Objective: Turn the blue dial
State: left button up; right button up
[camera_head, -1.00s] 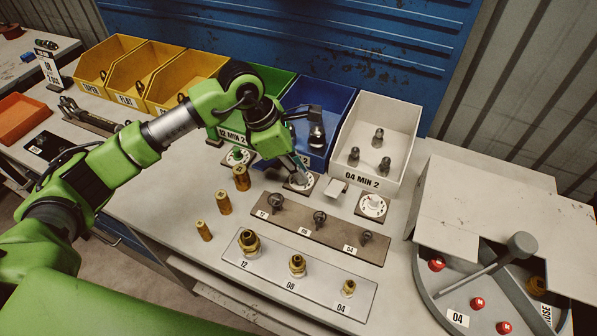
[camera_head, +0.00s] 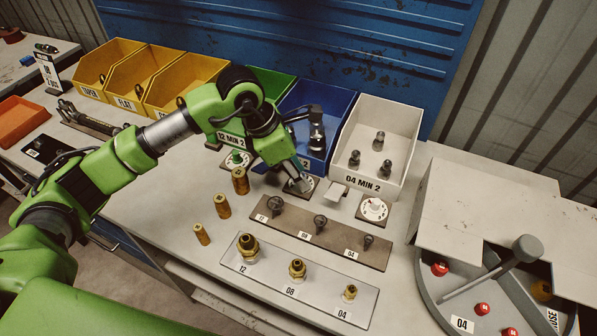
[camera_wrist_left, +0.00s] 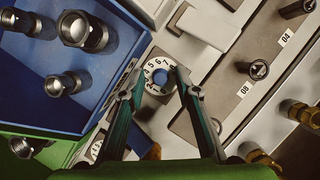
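The blue dial (camera_wrist_left: 157,83) has a white numbered ring and a blue centre on a dark square plate. In the head view the dial (camera_head: 299,185) is in front of the blue bin, partly covered by my left gripper (camera_head: 296,181). In the left wrist view my left gripper (camera_wrist_left: 159,76) is open, with one finger on each side of the dial's blue centre. A gap shows between the fingers and the blue centre; I cannot tell whether the tips touch the ring. My right gripper is not in view.
A green dial (camera_head: 237,159) and a white dial (camera_head: 374,209) flank it. Behind are the blue bin (camera_head: 330,90) and white bin (camera_head: 404,120). Brass cylinders (camera_head: 240,181), a brown fitting rack (camera_head: 340,243) and a grey rack (camera_head: 320,297) stand in front.

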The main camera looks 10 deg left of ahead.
pick_arm(q)
jog(key=v, duration=1.2)
dwell(0.4)
